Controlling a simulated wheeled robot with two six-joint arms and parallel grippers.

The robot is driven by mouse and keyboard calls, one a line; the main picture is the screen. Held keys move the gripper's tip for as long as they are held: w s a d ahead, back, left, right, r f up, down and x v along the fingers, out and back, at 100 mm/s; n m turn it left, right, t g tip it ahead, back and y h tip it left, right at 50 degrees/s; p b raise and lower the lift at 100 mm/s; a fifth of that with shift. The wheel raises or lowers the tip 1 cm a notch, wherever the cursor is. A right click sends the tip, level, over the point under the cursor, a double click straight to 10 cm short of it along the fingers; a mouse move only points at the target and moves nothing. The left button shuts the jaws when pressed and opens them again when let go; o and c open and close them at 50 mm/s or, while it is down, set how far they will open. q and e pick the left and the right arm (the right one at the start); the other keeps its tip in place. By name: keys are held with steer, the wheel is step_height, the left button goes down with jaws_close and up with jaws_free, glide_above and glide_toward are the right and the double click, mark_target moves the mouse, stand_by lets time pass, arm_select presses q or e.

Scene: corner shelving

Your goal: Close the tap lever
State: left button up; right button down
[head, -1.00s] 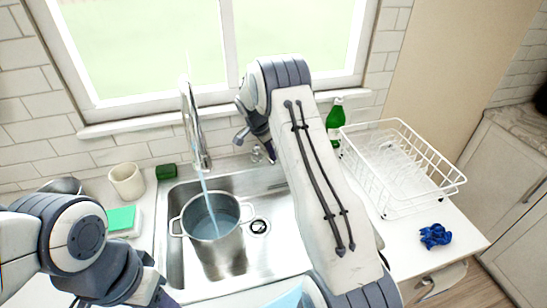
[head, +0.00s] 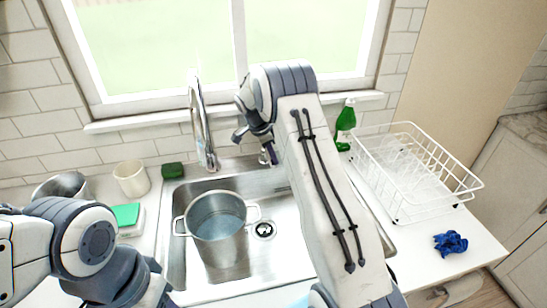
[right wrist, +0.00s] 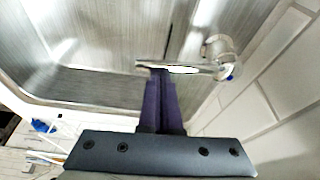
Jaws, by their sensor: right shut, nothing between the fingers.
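The chrome tap (head: 203,130) stands behind the sink, its spout above the steel pot (head: 218,222). No water stream shows from the spout. The tap lever (head: 267,157) is a small metal handle at the sink's back edge, partly hidden by my right arm. In the right wrist view the lever (right wrist: 182,67) reaches out from its round base (right wrist: 220,52). My right gripper (right wrist: 160,78) is shut and empty, its purple fingertips at the lever, seemingly touching it. In the head view the right gripper (head: 265,146) is partly covered by its own arm. My left arm shows, but its gripper does not.
The pot holds water and stands in the sink (head: 174,262). A cup (head: 131,178), dark green sponge (head: 173,171) and another sponge (head: 127,214) lie left. A green bottle (head: 346,122), white dish rack (head: 412,170) and blue cloth (head: 450,243) lie right.

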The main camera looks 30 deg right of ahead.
steer(key=s+d+f+b, duration=0.1)
steer(key=d, duration=0.3)
steer(key=b+v, duration=0.2)
steer(key=v, duration=0.8)
steer(key=shift+r, duration=0.15)
steer(key=c, duration=1.5)
jaws_free()
steer(key=shift+w, duration=0.15)
steer(key=shift+c, duration=0.2)
